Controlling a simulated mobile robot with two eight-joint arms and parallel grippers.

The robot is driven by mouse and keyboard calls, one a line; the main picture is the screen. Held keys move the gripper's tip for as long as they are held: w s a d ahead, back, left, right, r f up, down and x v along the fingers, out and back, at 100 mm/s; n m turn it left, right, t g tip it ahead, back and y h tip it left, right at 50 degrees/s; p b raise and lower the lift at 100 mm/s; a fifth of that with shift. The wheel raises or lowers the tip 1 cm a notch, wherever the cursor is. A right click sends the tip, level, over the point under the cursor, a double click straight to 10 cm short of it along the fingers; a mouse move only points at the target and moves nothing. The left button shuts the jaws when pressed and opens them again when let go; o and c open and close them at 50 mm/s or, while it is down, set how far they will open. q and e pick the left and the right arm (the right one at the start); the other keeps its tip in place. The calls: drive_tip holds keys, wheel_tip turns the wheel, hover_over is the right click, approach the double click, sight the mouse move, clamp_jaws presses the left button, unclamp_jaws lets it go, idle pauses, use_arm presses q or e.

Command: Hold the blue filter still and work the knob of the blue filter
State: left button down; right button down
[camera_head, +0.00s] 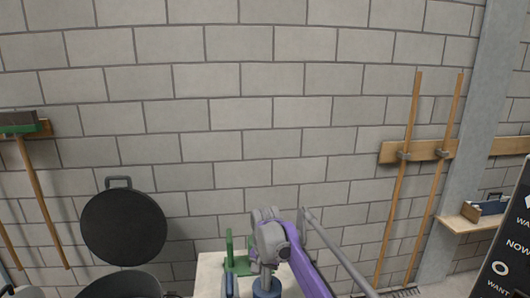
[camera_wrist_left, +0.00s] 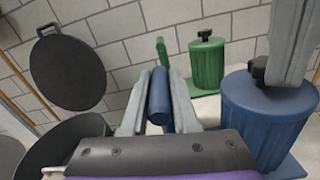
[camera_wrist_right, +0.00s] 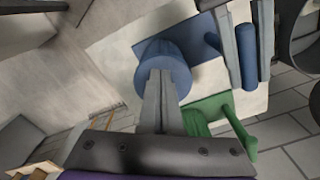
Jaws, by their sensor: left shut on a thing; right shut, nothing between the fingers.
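The blue filter (camera_wrist_left: 265,115) is a ribbed blue drum with a black knob (camera_wrist_left: 260,68) on top and an upright blue handle (camera_wrist_left: 158,100) at its side. My left gripper (camera_wrist_left: 161,78) is shut on this handle; it also shows in the right wrist view (camera_wrist_right: 248,45). My right gripper (camera_wrist_left: 288,82) is shut and empty, its fingertips low over the drum's top beside the knob. In the right wrist view its fingers (camera_wrist_right: 161,78) cover part of the drum (camera_wrist_right: 160,50) and hide the knob. In the head view only the drum's top (camera_head: 267,288) shows.
A green filter (camera_wrist_left: 207,66) with its own knob and handle stands behind the blue one on the pale bench (camera_head: 209,272). A round black sieve or lid (camera_head: 124,226) hangs on the block wall at left. Long-handled tools (camera_head: 402,165) hang at right.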

use_arm(q)
drive_tip(key=shift+f, duration=0.1)
use_arm(e)
drive_tip(key=shift+s+a, duration=0.15)
drive_tip(key=shift+s, duration=0.15)
wheel_tip(320, 180, up, 6)
drive_tip(key=shift+a, duration=0.1)
drive_tip(key=shift+w+a+f, duration=0.1)
drive_tip(key=shift+a+f, duration=0.1)
drive_tip(key=shift+f, duration=1.35)
drive_tip(key=shift+w+a+f, duration=0.1)
drive_tip(key=shift+a+f, duration=0.05)
drive_tip(key=shift+f, duration=1.35)
drive_tip(key=shift+w+d, duration=0.2)
drive_tip(key=shift+w, duration=0.1)
use_arm(q)
drive_tip(key=shift+s, duration=0.1)
use_arm(e)
drive_tip(key=shift+d, duration=0.35)
drive_tip(key=shift+s, duration=0.2)
